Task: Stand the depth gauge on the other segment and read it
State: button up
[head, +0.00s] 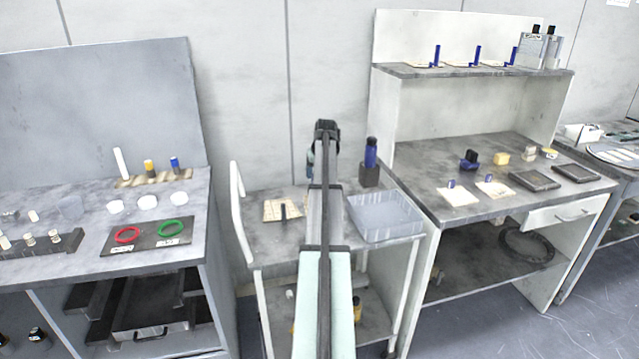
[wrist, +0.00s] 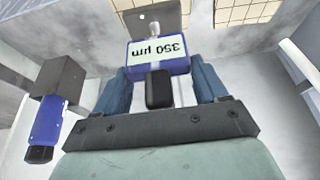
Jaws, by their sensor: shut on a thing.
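My gripper (wrist: 157,80) is shut on the depth gauge (wrist: 157,58), a blue body with a pale display. The display appears upside down in the wrist view and reads 350 µm. A black knob is on its near side and a pale metal stem on its far side. Two cream gridded segments show beyond it: the left segment (wrist: 84,7) and the right segment (wrist: 247,11). I cannot tell whether the gauge touches a surface. In the head view the cream gridded piece (head: 270,210) lies on the cart; my arm hides most of the gripper and gauge.
A blue-bodied bottle-like thing (head: 371,152) on a dark block (head: 369,176) stands at the cart's back right, left in the wrist view (wrist: 47,118). A grey tray (head: 388,236) takes the cart's right side. Benches flank the cart; its front left is clear.

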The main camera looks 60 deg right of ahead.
jog(key=shift+f, duration=2.05)
jog(key=o, duration=1.3)
jog(key=shift+f, duration=0.1)
jog(key=v, duration=1.2)
